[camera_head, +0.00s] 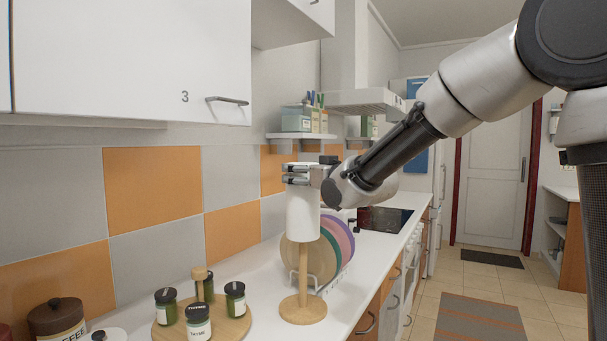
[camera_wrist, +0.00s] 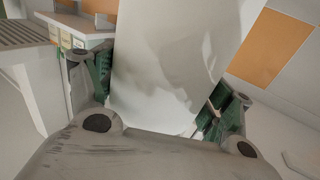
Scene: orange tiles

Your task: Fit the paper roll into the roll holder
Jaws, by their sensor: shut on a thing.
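The white paper roll (camera_head: 303,215) is upright in the head view, with my gripper (camera_head: 300,174) shut on its upper part. The roll holder (camera_head: 303,308) has a round wooden base on the counter and a wooden post. The roll is above the base, in line with the post. The post's upper part is hidden, so I cannot tell how far it reaches into the roll. In the wrist view the paper roll (camera_wrist: 165,70) fills the middle between the two fingers of my gripper (camera_wrist: 155,105).
Colored plates (camera_head: 338,245) stand in a rack just behind the holder. A round wooden tray (camera_head: 236,327) with several spice jars is at its left. A brown coffee canister (camera_head: 57,318) is further left. White cupboards hang above. The counter's front edge is close at right.

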